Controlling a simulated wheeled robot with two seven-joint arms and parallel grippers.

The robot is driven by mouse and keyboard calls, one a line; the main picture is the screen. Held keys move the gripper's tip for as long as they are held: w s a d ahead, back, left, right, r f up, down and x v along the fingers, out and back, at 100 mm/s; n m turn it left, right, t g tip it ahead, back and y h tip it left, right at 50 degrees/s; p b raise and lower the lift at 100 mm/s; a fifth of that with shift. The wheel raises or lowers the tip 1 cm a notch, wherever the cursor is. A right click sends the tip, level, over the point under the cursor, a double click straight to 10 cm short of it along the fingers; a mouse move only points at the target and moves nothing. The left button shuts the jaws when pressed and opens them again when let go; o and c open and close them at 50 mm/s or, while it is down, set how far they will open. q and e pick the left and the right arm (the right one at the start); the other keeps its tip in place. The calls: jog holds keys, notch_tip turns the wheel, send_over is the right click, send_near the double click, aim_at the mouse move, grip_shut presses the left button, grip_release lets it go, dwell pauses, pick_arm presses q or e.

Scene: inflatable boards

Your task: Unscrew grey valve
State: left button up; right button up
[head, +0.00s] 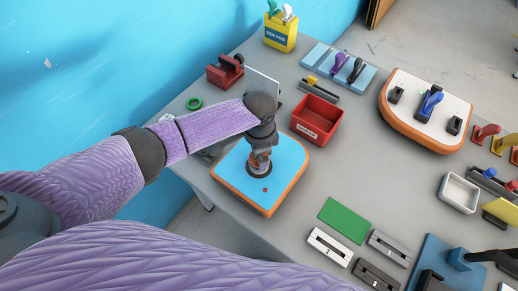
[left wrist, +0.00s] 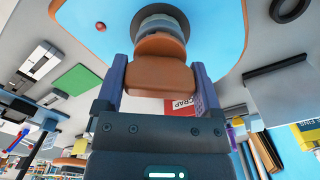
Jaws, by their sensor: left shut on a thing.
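The blue board with an orange edge (head: 232,180) lies on the grey table, and the grey valve (head: 260,171) stands on it. In the left wrist view the valve's round grey collar (left wrist: 160,22) sits on the blue face. An orange-brown block joins it on the gripper's side. My left gripper (head: 261,157) is over the valve, pointing down. In the left wrist view its two purple fingers (left wrist: 160,75) are shut on the orange-brown block, one on each side. Whether this block is part of the valve or a separate tool on it, I cannot tell. My right gripper is not in view.
A red scrap bin (head: 316,117) stands just right of the board. A small red knob (head: 265,190) is on the board. A green plate (head: 344,220) and numbered slotted blocks (head: 330,246) lie in front to the right. A green ring (head: 194,104) lies behind my left arm.

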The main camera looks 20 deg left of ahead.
pick_arm(q)
jog(key=shift+s+n+p, duration=0.1)
jog(key=shift+n+p, duration=0.3)
jog(key=shift+p, duration=0.1)
jog(key=shift+n+p, duration=0.55)
jog(key=shift+n, duration=0.45)
jog(key=shift+f+n, duration=0.1)
jog(key=shift+n, duration=0.2)
jog(key=shift+n+p, duration=0.75)
jog(key=shift+n, duration=0.95)
